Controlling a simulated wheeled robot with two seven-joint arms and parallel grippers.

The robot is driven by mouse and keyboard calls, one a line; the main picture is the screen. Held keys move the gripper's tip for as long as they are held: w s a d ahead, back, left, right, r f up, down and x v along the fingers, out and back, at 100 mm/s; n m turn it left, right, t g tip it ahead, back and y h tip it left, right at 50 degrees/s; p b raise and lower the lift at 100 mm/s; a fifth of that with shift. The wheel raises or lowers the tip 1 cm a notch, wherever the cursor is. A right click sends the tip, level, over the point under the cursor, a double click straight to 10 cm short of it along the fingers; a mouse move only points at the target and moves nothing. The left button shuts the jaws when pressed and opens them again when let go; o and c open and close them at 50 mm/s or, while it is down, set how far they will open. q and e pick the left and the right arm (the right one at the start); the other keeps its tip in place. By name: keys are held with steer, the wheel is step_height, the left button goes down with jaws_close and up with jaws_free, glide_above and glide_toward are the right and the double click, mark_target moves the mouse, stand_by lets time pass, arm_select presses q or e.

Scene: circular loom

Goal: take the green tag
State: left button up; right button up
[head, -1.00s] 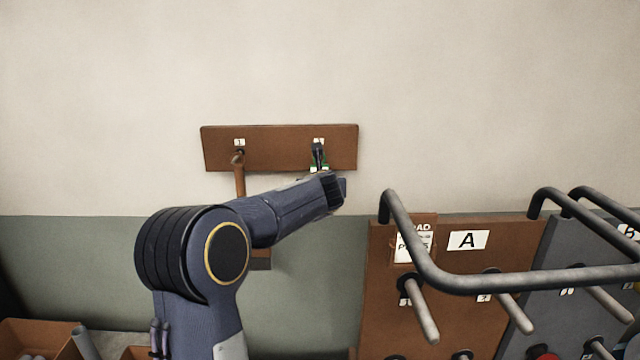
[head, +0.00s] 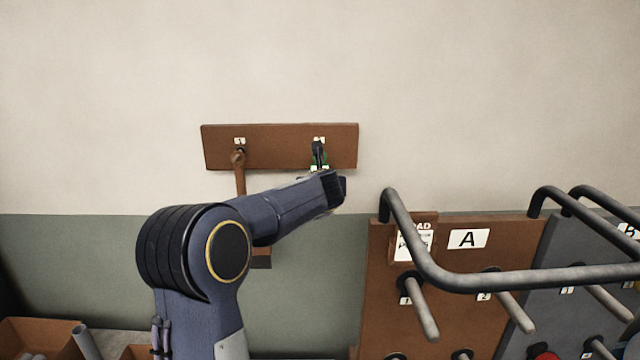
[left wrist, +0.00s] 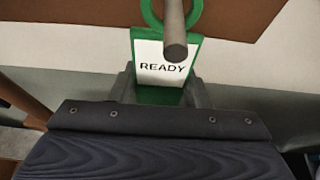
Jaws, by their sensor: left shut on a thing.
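The green tag (left wrist: 198,50) has a white READY label and a ring at its top. In the left wrist view the ring is around a grey peg (left wrist: 174,30), and the tag hangs in front of the brown board. My left gripper (left wrist: 160,92) is shut on the tag's lower part. In the head view only a little green of the tag (head: 325,158) shows at the right peg, above my left gripper (head: 318,172); my arm hides the rest. My right gripper is in neither view.
The brown peg board (head: 280,145) is on the wall, with a brown hanging tool (head: 239,180) on its left peg. A panel marked A (head: 467,240) with a grey bar rail (head: 470,281) and pegs stands at the right. Bins (head: 35,338) are at the lower left.

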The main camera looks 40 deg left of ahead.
arm_select(q)
steer(key=shift+s+d, duration=0.1)
steer(key=shift+s+d+r, duration=0.25)
steer(key=shift+s, duration=0.05)
steer(key=shift+s+d+r+b, duration=0.15)
steer(key=shift+s+d+b, duration=0.4)
steer(key=shift+s+d, duration=0.45)
steer(key=shift+s+d+r+b, duration=0.15)
steer(key=shift+s+d+b, duration=0.4)
steer(key=shift+s+d, duration=0.4)
steer(key=shift+s+a, duration=0.15)
